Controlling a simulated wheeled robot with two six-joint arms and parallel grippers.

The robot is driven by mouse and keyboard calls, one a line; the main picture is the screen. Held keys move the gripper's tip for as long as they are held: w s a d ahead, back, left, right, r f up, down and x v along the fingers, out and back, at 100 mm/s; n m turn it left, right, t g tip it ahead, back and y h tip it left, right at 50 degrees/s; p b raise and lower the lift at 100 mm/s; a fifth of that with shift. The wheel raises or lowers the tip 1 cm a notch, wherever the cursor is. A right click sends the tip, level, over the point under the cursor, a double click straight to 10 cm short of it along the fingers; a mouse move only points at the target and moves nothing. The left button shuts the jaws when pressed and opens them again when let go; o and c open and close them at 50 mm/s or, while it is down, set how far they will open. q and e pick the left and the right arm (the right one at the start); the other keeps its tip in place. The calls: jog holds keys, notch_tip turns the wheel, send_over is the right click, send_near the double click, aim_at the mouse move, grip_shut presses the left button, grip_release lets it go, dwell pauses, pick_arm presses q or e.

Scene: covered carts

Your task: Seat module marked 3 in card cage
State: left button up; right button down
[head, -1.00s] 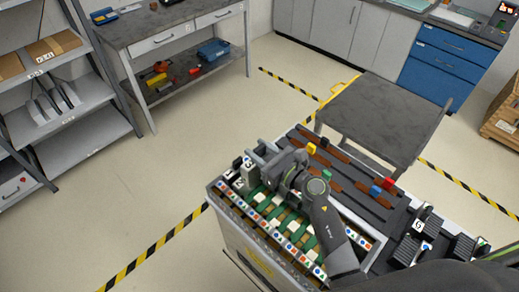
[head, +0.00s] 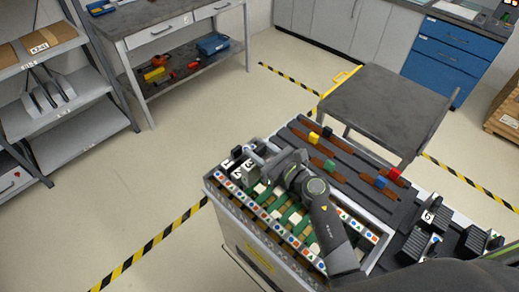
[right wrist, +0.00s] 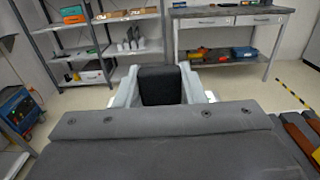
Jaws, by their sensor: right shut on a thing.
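The card cage (head: 258,222) is the long tray along the near left side of the cart, with green and tan slots and rows of coloured symbols on its rails. Module 3 (head: 248,168) is a grey block with a white marked face at the cage's far left end. My right gripper (head: 258,151) is shut on it from above; its dark body (right wrist: 160,85) shows between the fingers in the right wrist view. How deep it sits in its slot is hidden. Another module, marked 1 (head: 229,165), stands close beside it on the left. My left gripper is not in view.
Brown strips with yellow, blue and red blocks (head: 395,173) lie on the cart's dark top. More dark modules (head: 428,218) stand at its right end. A grey-topped cart (head: 385,100) is behind. A shelf rack (head: 60,90) and workbench (head: 165,25) stand beyond open floor.

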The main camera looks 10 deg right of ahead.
jog(key=shift+f+b, duration=4)
jog(key=shift+f, duration=0.5)
jog(key=c, duration=0.8)
grip_release()
jog(key=shift+c, duration=0.2)
jog(key=shift+f, duration=0.1)
jog(key=shift+s+d, duration=0.1)
jog(key=shift+s+d, duration=0.2)
jog(key=shift+s, duration=0.15)
jog(key=b+v, duration=0.2)
jog(key=v, duration=1.4)
jog(key=shift+b, duration=0.4)
